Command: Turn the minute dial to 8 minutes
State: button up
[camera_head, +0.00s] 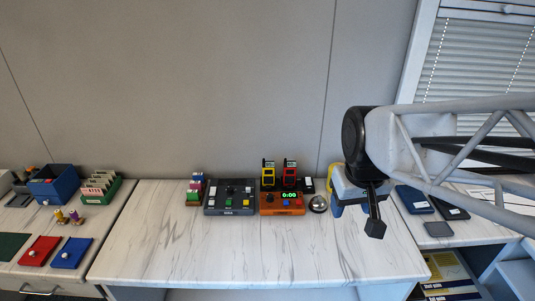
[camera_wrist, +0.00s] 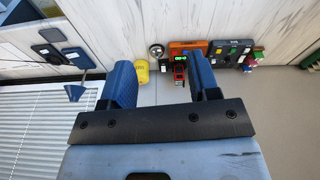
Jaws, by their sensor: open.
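An orange box (camera_head: 282,203) with a lit green digit display (camera_head: 289,195) stands on the marble-topped table, right of a dark control panel. The digits look like 0:00 but are too small to be sure. Small knobs show on its front, but I cannot tell which is the minute dial. My gripper (camera_head: 350,208) is to the right of the box, above the table, apart from it. In the wrist view, its two blue fingers (camera_wrist: 163,80) are spread with nothing between them, and the orange box (camera_wrist: 187,47) shows beyond them.
A yellow radio (camera_head: 268,174) and a red radio (camera_head: 290,174) stand behind the box. A silver bell (camera_head: 318,204) sits between box and gripper. The dark control panel (camera_head: 230,197) is left. A yellow object (camera_head: 331,172) is partly hidden behind my gripper. The table front is clear.

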jog(key=w+a+f+n, duration=0.1)
jog(key=w, duration=0.5)
jog(key=w+a+f+n, duration=0.1)
jog(key=w+a+f, duration=0.1)
jog(key=w, duration=0.4)
jog(key=n+g, duration=0.2)
jog(key=n, duration=0.4)
send_over(270, 195)
notch_tip(270, 195, down, 21)
jog(key=shift+r, duration=0.1)
jog(key=shift+f, duration=0.2)
jog(key=shift+f, duration=3.8)
jog(key=c, duration=0.9)
